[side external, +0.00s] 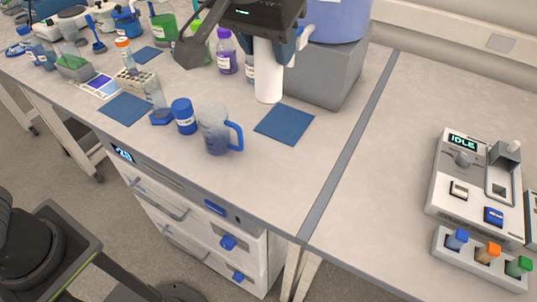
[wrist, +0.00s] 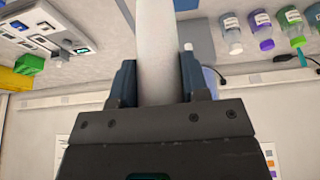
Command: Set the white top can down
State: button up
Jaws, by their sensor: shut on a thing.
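The white can (side external: 268,78) is a tall plain white cylinder, upright in my gripper (side external: 272,42) in the side view. My gripper is shut on its upper part. The can's lower end is just behind the blue square mat (side external: 284,125), close to the grey block; I cannot tell whether it touches the bench. In the wrist view the can (wrist: 157,45) stands between the two dark fingers of my gripper (wrist: 158,82), and its far end runs out of the frame.
A grey block (side external: 318,82) with a big blue container (side external: 337,18) stands right beside the can. The bench right of the mat is clear.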

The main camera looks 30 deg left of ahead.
notch_tip(320, 180, down, 21)
dwell(0.6)
jog(key=shift+f, duration=0.1)
jog(key=o, duration=1)
jog(key=shift+f, duration=0.1)
jog(key=v, duration=1.2)
jog(key=shift+r, duration=0.25)
